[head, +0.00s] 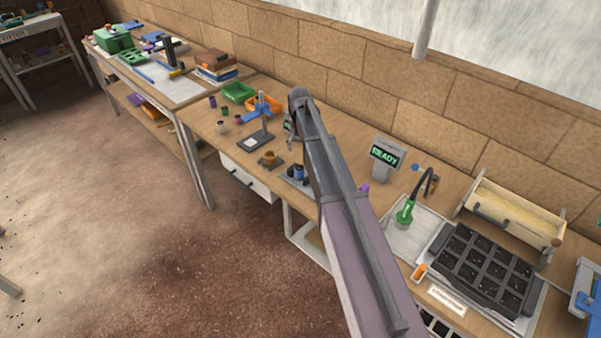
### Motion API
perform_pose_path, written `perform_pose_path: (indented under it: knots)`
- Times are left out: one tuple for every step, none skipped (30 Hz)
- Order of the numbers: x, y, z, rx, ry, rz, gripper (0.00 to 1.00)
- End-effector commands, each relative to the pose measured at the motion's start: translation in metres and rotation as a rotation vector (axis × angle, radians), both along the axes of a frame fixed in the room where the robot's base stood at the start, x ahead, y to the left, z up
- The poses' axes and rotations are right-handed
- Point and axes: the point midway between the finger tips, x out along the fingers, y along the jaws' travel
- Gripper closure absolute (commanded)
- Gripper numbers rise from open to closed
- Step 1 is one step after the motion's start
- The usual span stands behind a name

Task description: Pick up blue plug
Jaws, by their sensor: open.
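A small dark blue cylinder (298,172), which looks like the blue plug, stands on a small grey tray beside my arm, partly hidden by it. My arm reaches from the lower right across the bench. My gripper (290,145) hangs at its far end, over the bench, above and slightly left of the blue cylinder in the picture. It is small and partly covered by my arm. It is open, and nothing shows between its fingers.
A stand with a blue clamp (261,107) and a brown round pot (270,159) are left of my gripper. Green (238,92) and orange (264,104) bins stand behind. A READY display (385,155) and black cell tray (480,268) are right.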

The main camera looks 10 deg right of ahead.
Motion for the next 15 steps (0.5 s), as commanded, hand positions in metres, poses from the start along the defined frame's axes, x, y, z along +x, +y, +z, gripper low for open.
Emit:
perform_pose_path:
  knots:
    - [0.000,0.001,0.000,0.000,0.000,0.000,0.06]
    - [0.000,0.001,0.000,0.000,0.000,0.001,0.06]
    - [0.000,0.001,-0.001,0.000,0.000,0.001,0.06]
    - [0.000,0.001,-0.002,0.000,0.000,0.001,0.06]
    - [0.000,0.001,-0.003,0.000,0.000,0.001,0.06]
    - [0.000,0.001,-0.004,0.000,0.000,0.001,0.06]
    - [0.000,0.002,-0.006,0.000,0.000,0.001,0.06]
    - [0.000,0.002,-0.007,0.000,0.000,0.001,0.06]
    - [0.000,0.002,-0.010,0.000,0.000,0.001,0.06]
    - [0.000,0.002,-0.012,0.000,0.000,0.002,0.06]
    - [0.000,0.002,-0.014,0.000,0.000,0.002,0.06]
    - [0.000,0.002,-0.017,0.000,0.000,0.002,0.06]
    - [0.000,0.002,-0.019,0.000,0.000,0.002,0.06]
    - [0.000,0.002,-0.022,0.000,0.000,0.002,0.06]
    - [0.000,0.002,-0.025,0.000,0.000,0.002,0.06]
